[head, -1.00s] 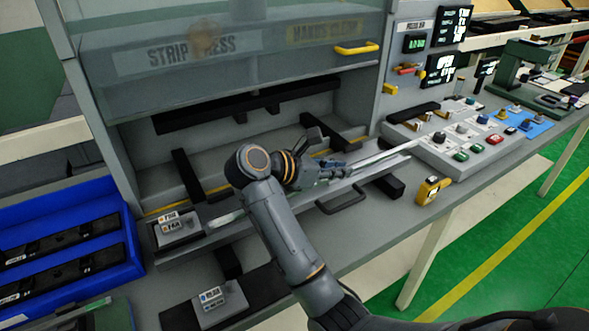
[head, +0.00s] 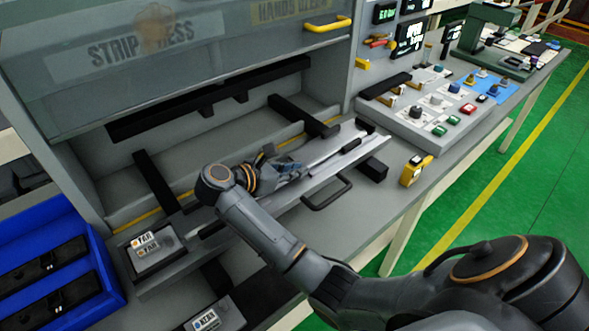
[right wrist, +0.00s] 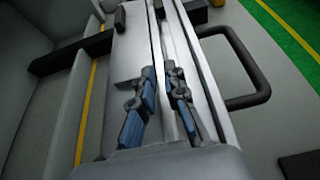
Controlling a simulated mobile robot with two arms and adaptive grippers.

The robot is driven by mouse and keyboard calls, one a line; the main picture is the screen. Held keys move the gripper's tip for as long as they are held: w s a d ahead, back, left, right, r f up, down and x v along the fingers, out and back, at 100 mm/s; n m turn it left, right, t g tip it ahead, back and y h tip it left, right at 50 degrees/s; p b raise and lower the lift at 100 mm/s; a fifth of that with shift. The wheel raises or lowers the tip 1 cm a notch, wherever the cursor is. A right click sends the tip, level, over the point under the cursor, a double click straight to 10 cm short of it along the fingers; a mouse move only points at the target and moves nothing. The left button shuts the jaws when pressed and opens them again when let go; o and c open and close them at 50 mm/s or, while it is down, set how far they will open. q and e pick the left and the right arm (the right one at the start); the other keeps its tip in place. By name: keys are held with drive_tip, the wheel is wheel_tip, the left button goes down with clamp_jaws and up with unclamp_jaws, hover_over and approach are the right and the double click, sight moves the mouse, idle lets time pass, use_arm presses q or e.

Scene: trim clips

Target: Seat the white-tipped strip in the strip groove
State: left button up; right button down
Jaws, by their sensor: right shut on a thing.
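A long thin pale strip (head: 326,156) lies lengthwise along the grey fixture rail (head: 318,180) at the front of the press. My right gripper (head: 294,166) is over the middle of the rail, shut on the strip. In the right wrist view, the blue-padded fingers (right wrist: 160,78) stand on both sides of the strip (right wrist: 157,35), which runs away along the rail. The groove is hard to make out under the strip and fingers. I cannot tell which end is white-tipped, nor whether the strip is down in the groove. My left gripper is out of view.
A black handle (head: 327,194) sticks out from the rail's front. The press hood with its yellow handle (head: 328,23) is above and behind. A button panel (head: 432,117) and a yellow device (head: 415,170) are at right. A blue bin (head: 70,255) is at left.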

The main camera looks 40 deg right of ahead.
drive_tip(key=shift+d+f, duration=0.1)
drive_tip(key=shift+f, duration=0.5)
drive_tip(key=c, duration=1.5)
unclamp_jaws()
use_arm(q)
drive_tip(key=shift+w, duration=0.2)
use_arm(e)
drive_tip(key=shift+o, duration=0.6)
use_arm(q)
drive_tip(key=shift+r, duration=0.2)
use_arm(e)
drive_tip(key=shift+r, duration=0.2)
